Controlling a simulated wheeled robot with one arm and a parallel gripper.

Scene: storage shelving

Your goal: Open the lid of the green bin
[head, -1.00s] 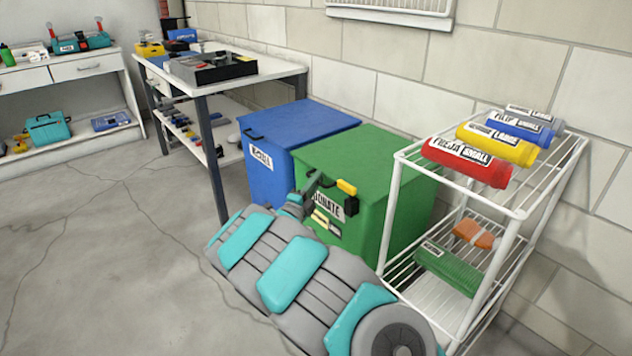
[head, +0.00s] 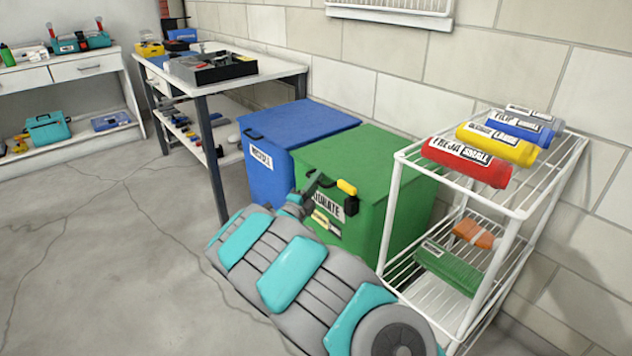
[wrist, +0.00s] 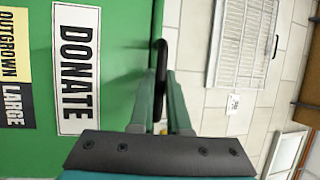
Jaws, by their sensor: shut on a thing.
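The green bin (head: 375,170) stands between the blue bin and the wire rack, its lid lying flat and closed on top. Its front has a white DONATE label, which shows large in the wrist view (wrist: 76,70), beside a yellow and black label (wrist: 16,70). A black handle (wrist: 160,75) is at the lid's front edge. My gripper (wrist: 160,92) has its two fingers on either side of this handle and is shut on it. In the head view my gripper (head: 312,188) is at the front top edge of the bin, and my arm hides the lower front.
A blue bin (head: 265,170) stands close on the left. A white wire rack (head: 400,185) with several coloured rolled items is close on the right. A workbench (head: 285,70) stands behind on the left, and the wall is behind the bins. The floor (head: 110,260) at left is clear.

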